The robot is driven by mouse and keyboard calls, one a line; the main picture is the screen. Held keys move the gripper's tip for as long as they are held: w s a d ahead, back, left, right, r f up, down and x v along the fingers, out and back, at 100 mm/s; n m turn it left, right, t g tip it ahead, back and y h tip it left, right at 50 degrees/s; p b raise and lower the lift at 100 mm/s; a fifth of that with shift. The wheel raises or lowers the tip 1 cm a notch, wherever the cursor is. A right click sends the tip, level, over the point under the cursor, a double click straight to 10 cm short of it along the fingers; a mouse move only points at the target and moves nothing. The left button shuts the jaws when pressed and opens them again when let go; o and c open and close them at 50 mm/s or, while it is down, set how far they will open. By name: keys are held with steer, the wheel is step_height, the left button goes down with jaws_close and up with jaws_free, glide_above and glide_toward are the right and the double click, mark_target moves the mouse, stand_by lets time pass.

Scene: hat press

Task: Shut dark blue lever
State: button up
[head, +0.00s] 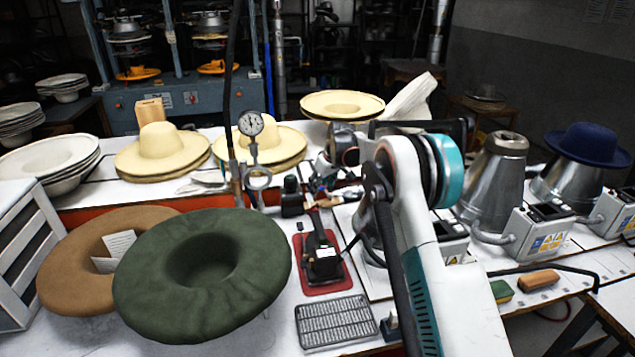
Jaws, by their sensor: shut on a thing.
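A small dark device (322,262) stands on a red mat (325,285) in the middle of the white bench. A thin dark lever (316,222) rises from it; its blue tint is hard to make out. My arm reaches in from the lower right and bends over the bench. My gripper (318,190) is small in the view, just above the device at the lever's upper end. It appears shut on the lever's top, but the fingers and the exact contact are partly hidden by clutter around them.
A green hat (200,275) and a brown hat (75,265) lie at the left front. A dial gauge (251,125) stands behind. A grey grid tray (336,322) lies in front of the mat. Metal hat forms (495,175) stand at the right.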

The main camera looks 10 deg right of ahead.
steer(key=shift+s+d+n+g+y+p, duration=0.3)
steer(key=shift+s+d+n, duration=0.1)
steer(key=shift+n, duration=0.5)
jaws_close()
jaws_free()
steer(key=shift+n, duration=0.3)
steer(key=o, duration=1.3)
steer(key=shift+f, duration=0.1)
steer(key=v, duration=1.2)
steer(key=shift+d, duration=0.1)
